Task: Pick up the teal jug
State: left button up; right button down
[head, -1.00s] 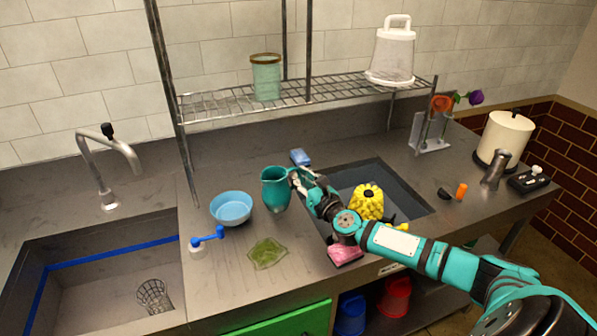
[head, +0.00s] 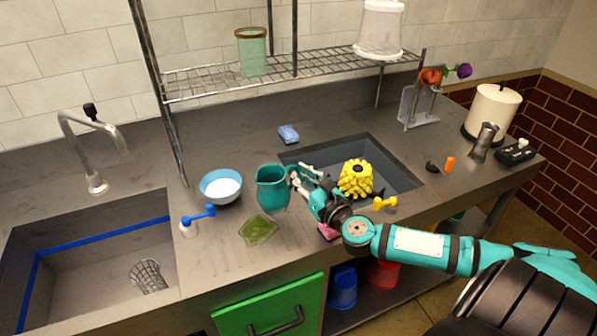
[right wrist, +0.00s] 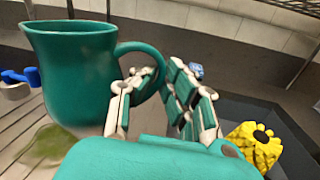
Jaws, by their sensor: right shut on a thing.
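The teal jug (head: 272,190) is upright above the counter between the blue bowl and the right sink; I cannot tell for sure whether its base touches the counter. My right gripper (head: 297,178) reaches it from the right and is shut on its handle. In the right wrist view the jug's body (right wrist: 78,75) fills the left side, with its spout at the upper left. The right gripper's fingers (right wrist: 155,95) are on both sides of the handle there. My left gripper is not in view.
A yellow spiky object (head: 356,178) is at the right sink. A blue sponge (head: 288,134) lies behind. The wire shelf (head: 200,86) hangs above.

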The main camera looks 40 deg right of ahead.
jog(key=shift+s+a+r, duration=0.1)
jog(key=shift+s+a, duration=0.05)
jog(key=shift+s, duration=0.2)
jog(key=shift+s, duration=0.1)
